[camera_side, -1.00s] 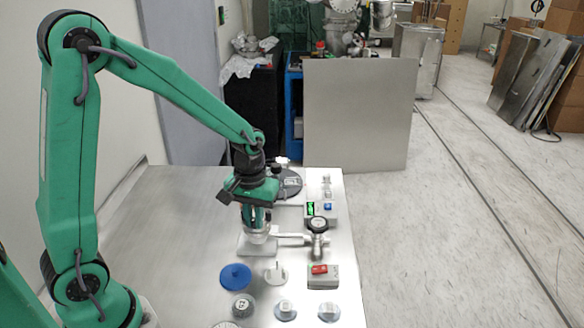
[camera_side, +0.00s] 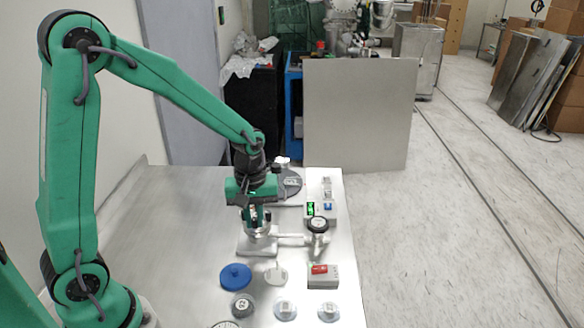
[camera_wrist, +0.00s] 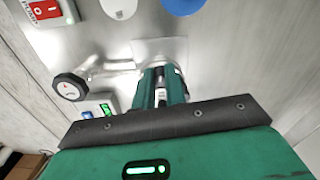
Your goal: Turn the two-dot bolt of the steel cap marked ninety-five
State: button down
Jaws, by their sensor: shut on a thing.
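My gripper (camera_side: 256,221) points straight down onto a round steel fitting (camera_side: 257,232) on a flat metal base plate. Its green fingers are shut on a small bolt at the top of the fitting. In the wrist view the fingers of my gripper (camera_wrist: 161,98) are close together, with a narrow bright metal part between them. The fingers hide most of the bolt and cap. Neither the dots nor the number ninety-five can be read.
A pipe with a round gauge (camera_side: 319,224) runs right from the fitting. A box with a green display (camera_side: 311,209) stands behind it. A red switch box (camera_side: 323,275), a blue disc (camera_side: 235,276) and several caps lie in front. The table's left side is clear.

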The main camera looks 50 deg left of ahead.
aim_at(254, 219)
jog(key=c, duration=1.7)
grip_release()
jog(key=shift+r, duration=3.95)
